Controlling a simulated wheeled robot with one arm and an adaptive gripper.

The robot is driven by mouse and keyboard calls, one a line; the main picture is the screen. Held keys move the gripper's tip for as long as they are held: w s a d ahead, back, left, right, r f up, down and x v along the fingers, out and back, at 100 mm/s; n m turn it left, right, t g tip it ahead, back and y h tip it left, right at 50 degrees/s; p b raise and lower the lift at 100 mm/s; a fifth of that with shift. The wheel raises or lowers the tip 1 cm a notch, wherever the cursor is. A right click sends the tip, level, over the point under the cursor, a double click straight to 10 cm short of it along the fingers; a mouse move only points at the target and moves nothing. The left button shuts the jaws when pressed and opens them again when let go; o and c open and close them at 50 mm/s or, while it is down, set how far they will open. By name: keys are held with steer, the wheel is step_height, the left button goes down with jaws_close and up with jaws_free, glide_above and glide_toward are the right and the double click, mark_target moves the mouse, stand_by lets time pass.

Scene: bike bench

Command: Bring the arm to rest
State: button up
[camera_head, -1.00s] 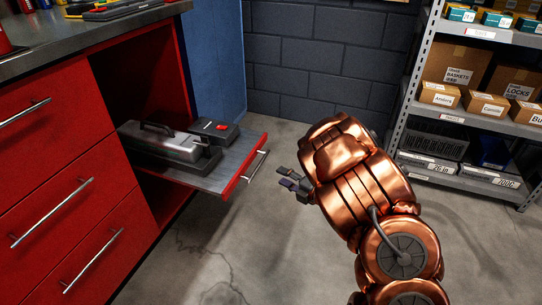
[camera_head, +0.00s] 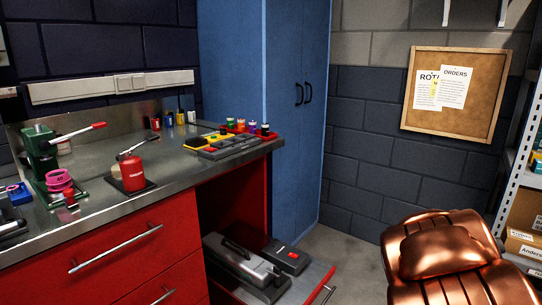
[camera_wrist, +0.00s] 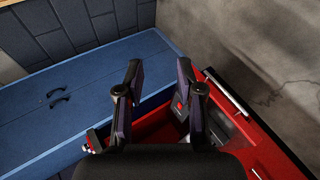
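My copper arm (camera_head: 450,262) fills the lower right of the head view, in front of the block wall. My gripper lies outside the head view. In the wrist view my gripper (camera_wrist: 159,74) has its two dark fingers spread apart, with nothing between them. Beyond the fingers, the red bench's pulled-out tray (camera_wrist: 240,118) and the blue cabinet (camera_wrist: 75,92) show. No contact with either is visible.
A pulled-out tray (camera_head: 312,284) holds a grey toolbox (camera_head: 240,262) and a dark case (camera_head: 287,258). The steel worktop (camera_head: 105,190) carries a red can (camera_head: 132,175) and other tools. A shelf rack (camera_head: 524,165) stands at right.

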steer(key=s+a+r+m+g+h+p, duration=0.1)
steer(key=s+r+m+g+p, duration=0.3)
steer(key=s+r, duration=0.3)
steer(key=s+a+r+m+g+p, duration=0.1)
steer(key=s+a+r+m+p, duration=0.1)
steer(key=s+r+m+p, duration=0.35)
steer(key=s+a+r+m+g+y+p, duration=0.1)
steer(key=s+a+r+p, duration=0.3)
steer(key=s, duration=0.4)
steer(key=s+a+r+m+g+y+p, duration=0.1)
steer(key=s+a+r+g+p, duration=0.3)
steer(key=s, duration=0.5)
steer(key=s+a+r+m+g+y+p, duration=0.2)
steer(key=s+a+r+p, duration=0.3)
steer(key=s+a+r, duration=0.2)
steer(key=shift+s+a+r+g, duration=0.3)
steer(key=shift+s+a+r, duration=0.05)
steer(key=shift+s+r, duration=0.45)
steer(key=shift+o, duration=0.4)
